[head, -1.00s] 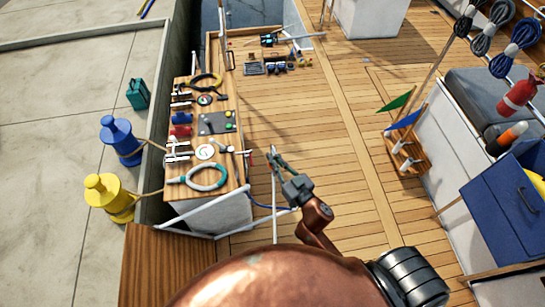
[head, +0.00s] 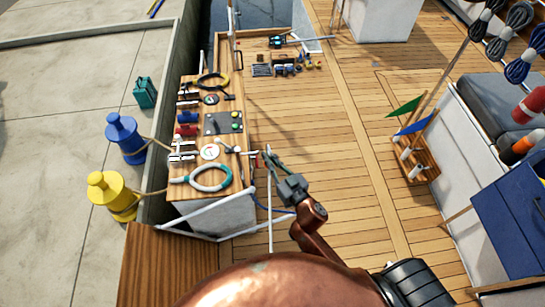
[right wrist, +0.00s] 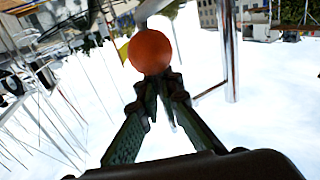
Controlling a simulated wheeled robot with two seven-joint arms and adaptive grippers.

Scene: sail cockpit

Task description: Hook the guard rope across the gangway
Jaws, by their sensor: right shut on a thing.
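My right gripper (head: 266,157) is at the right edge of the wooden bench. In the right wrist view its fingers (right wrist: 162,78) are closed on an orange ball (right wrist: 150,51). A small reddish spot shows at the fingertips in the head view, too small to make out. A slim white post (head: 270,215) stands just below the gripper. A thin blue line (head: 283,211) runs near its lower part; I cannot tell whether this is the guard rope. A pale post (right wrist: 230,50) shows right of the ball in the right wrist view. My left gripper is not in view.
The bench (head: 222,171) holds a teal-and-white rope ring (head: 208,178), a gauge and a switch panel (head: 223,123). Blue (head: 124,138) and yellow (head: 111,195) bollards stand on the quay at left. A flag rack (head: 418,160) stands at right. The deck (head: 335,150) between is clear.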

